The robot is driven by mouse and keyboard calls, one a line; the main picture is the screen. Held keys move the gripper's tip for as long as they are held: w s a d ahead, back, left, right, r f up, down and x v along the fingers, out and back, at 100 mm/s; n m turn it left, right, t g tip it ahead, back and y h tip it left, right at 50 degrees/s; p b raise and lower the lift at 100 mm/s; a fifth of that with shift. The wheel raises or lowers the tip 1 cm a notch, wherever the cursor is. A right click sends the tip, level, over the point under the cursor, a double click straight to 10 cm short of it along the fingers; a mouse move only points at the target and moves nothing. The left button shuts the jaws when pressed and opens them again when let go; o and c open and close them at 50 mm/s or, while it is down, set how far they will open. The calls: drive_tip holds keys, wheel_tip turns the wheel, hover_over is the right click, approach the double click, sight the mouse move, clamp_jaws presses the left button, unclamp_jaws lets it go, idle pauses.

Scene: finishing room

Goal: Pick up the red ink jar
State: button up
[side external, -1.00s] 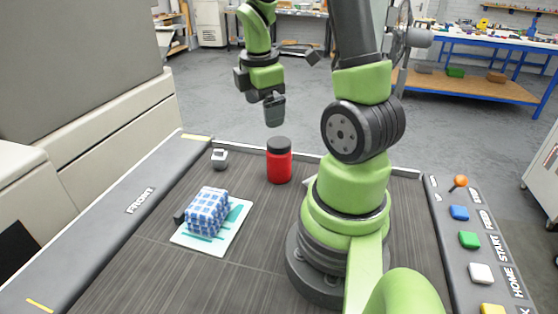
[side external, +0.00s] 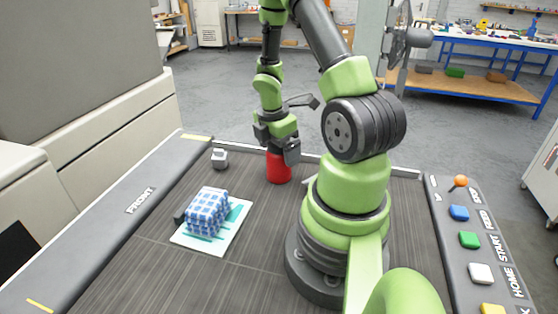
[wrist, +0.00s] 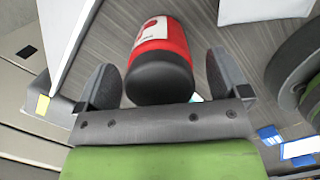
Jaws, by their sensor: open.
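The red ink jar (side external: 279,168) stands upright on the dark table, with its top hidden behind my gripper in the side view. In the wrist view the jar (wrist: 166,45) shows a red body, a black lid and a white label with a red mark. My gripper (side external: 277,150) is over the top of the jar. In the wrist view my gripper (wrist: 163,82) is open, with one dark finger on each side of the jar's lid. A gap shows between the lid and each finger.
A blue-and-white checked bundle (side external: 207,211) lies on a white and teal sheet (side external: 233,238) nearer the camera. A small grey-white object (side external: 219,158) stands left of the jar. Coloured buttons (side external: 469,240) line the right edge.

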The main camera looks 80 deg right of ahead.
drive_tip(key=shift+f, duration=0.5)
drive_tip(key=shift+c, duration=0.4)
drive_tip(key=c, duration=1.1)
drive_tip(key=shift+c, duration=0.2)
drive_tip(key=shift+r, duration=0.15)
